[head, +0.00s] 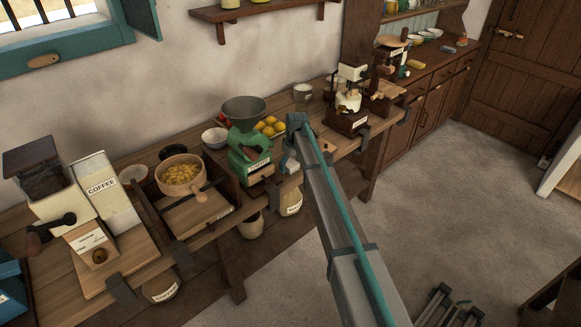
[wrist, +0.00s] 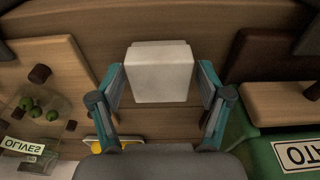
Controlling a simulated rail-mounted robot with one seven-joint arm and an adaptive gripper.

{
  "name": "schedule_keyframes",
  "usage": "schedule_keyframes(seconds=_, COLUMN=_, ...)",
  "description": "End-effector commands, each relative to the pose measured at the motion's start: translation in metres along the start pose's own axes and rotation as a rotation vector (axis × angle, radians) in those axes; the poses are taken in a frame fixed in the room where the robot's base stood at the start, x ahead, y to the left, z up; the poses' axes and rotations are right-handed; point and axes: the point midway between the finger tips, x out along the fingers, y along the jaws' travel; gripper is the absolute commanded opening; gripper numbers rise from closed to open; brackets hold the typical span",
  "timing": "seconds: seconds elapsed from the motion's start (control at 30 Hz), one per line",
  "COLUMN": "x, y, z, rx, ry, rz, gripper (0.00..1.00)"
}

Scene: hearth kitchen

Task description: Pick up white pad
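The white pad (wrist: 158,75) is a pale block in the middle of the wrist view. My gripper (wrist: 160,80) has its two teal-edged fingers spread on either side of the pad. The left finger is close to the pad's left side, and a narrow gap shows at the right finger. I cannot tell how far the pad lies beyond the fingertips. In the head view my arm reaches over the workbench edge, and its end hides most of the gripper. A small whitish shape beside the arm's end is too small to identify for sure.
In the wrist view an olives container (wrist: 38,115) is at left and a green labelled body (wrist: 270,150) at right. Open floor lies at right.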

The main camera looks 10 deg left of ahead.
Motion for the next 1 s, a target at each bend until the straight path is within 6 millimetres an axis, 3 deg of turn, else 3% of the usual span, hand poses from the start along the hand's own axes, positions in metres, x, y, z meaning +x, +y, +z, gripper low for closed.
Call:
schedule_keyframes(seconds=0.03, x=0.000, y=0.000, z=0.000, rx=0.000, ry=0.000, rz=0.000, gripper=0.62)
schedule_keyframes(seconds=0.3, x=-0.001, y=0.000, z=0.000, rx=0.000, ry=0.000, rz=0.000, gripper=0.20)
schedule_keyframes(seconds=0.73, x=-0.006, y=0.000, z=-0.001, rx=0.000, ry=0.001, rz=0.000, gripper=0.20)
schedule_keyframes(seconds=1.0, x=-0.032, y=-0.001, z=-0.004, rx=0.000, ry=0.001, rz=0.001, gripper=0.20)
